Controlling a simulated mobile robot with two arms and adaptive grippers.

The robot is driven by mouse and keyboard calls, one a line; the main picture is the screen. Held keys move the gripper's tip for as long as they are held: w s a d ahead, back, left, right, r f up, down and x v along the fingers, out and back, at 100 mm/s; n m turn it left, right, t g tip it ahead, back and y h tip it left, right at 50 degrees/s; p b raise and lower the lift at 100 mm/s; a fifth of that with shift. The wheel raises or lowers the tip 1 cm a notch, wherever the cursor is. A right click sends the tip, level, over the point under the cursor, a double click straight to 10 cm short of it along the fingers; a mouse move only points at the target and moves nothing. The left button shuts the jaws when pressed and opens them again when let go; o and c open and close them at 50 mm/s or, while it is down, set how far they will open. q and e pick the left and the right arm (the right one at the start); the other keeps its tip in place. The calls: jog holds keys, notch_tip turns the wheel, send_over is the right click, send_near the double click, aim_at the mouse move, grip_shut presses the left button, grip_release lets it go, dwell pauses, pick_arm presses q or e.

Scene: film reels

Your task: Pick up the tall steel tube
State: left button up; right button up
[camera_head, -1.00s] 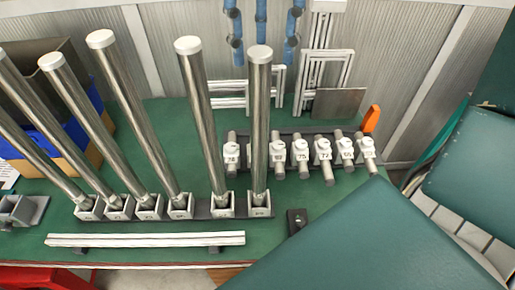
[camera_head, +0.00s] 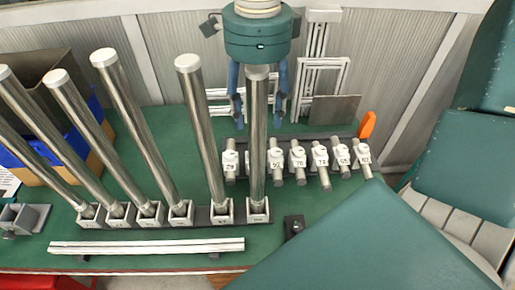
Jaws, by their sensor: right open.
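Several tall steel tubes with pale caps stand in a row of grey sockets on the green bench. The rightmost tube (camera_head: 257,150) stands in the end socket (camera_head: 258,212); another tube (camera_head: 204,140) stands just left of it. My right gripper (camera_head: 258,118), teal with blue fingers, hangs at the top of the rightmost tube. It is open, with one finger seen on each side of the tube and a gap on both sides. Its palm shows just above the tube's cap. Whether the tube is between the fingers or in front of them is hard to tell. My left gripper is out of view.
A rack of short numbered fittings (camera_head: 320,155) lies right of the tubes. White frames (camera_head: 322,75) and a grey plate (camera_head: 335,109) stand behind it. An orange piece (camera_head: 367,124) is at the rack's end. A pale rail (camera_head: 146,246) lies in front.

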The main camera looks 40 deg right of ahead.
jog(key=shift+c, duration=0.4)
grip_shut()
jog(key=shift+w+r, duration=0.1)
